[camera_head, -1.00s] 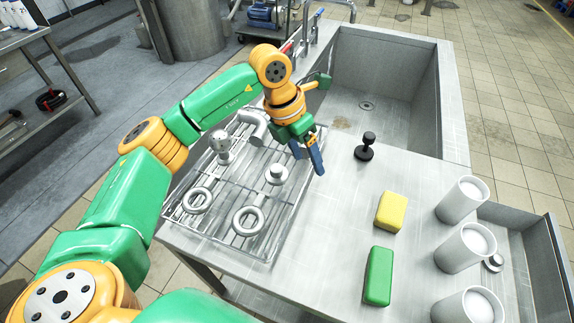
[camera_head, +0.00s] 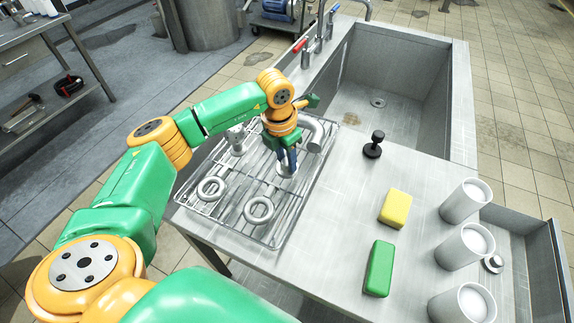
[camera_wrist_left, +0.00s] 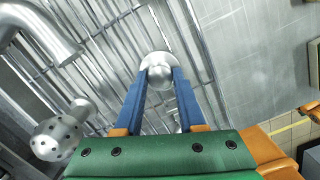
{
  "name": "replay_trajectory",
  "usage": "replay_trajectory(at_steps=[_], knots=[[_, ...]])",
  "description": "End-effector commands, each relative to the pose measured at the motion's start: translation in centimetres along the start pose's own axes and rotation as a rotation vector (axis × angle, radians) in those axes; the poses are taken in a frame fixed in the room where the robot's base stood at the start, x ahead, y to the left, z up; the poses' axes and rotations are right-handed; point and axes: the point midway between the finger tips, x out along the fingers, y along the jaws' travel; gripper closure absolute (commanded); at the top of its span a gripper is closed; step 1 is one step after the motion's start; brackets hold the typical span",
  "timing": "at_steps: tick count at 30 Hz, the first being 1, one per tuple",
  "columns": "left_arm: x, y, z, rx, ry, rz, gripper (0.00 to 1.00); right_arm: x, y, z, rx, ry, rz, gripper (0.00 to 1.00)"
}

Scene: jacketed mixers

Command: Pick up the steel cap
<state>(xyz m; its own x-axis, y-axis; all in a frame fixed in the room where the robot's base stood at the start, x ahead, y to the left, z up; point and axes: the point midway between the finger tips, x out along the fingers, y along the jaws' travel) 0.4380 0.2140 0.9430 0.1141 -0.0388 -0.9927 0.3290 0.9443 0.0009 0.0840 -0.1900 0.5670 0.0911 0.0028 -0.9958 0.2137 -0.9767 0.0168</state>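The steel cap (camera_head: 286,171) is a round metal disc with a knob, sitting on the wire rack. In the left wrist view the cap (camera_wrist_left: 157,63) lies just beyond the blue fingertips, its rounded knob between them. My left gripper (camera_head: 289,162) points down at the cap from above, partly covering it. In the left wrist view the left gripper (camera_wrist_left: 160,76) has its two fingers apart, one on each side of the knob. No firm grip on the cap is visible. My right gripper is not in view.
The rack (camera_head: 237,233) also holds two steel rings (camera_head: 211,188) (camera_head: 258,210), a perforated ball (camera_wrist_left: 55,138) and a bent pipe (camera_head: 315,133). A black-knobbed stopper (camera_head: 373,146), yellow block (camera_head: 395,208), green block (camera_head: 379,268) and white-filled cups stand to the right. The sink (camera_head: 390,85) lies behind.

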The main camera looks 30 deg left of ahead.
Motion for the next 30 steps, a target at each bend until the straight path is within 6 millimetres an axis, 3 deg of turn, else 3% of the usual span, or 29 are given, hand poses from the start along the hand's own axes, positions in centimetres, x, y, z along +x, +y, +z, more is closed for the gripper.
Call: replay_trajectory(at_steps=[1, 2, 13, 18, 25, 30], knots=[[0.0, 0.0, 0.0, 0.0, 0.0, 0.0, 0.94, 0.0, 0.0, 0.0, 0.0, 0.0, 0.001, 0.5], [0.0, 0.0, 0.0, 0.0, 0.0, 0.0, 1.0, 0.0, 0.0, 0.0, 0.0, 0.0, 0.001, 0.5], [-0.2, 0.0, 0.1, 0.0, -0.003, 0.0, 1.0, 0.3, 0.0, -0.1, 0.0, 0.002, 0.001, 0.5], [-2.4, 0.0, 0.5, 0.0, -0.01, 0.002, 1.0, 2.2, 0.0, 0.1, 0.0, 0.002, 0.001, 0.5], [-8.6, -4.5, 3.8, 0.005, -0.008, 0.001, 1.0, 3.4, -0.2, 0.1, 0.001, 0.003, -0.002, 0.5], [-10.8, -9.0, 6.6, 0.003, -0.003, 0.0, 1.0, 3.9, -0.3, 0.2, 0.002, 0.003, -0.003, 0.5]])
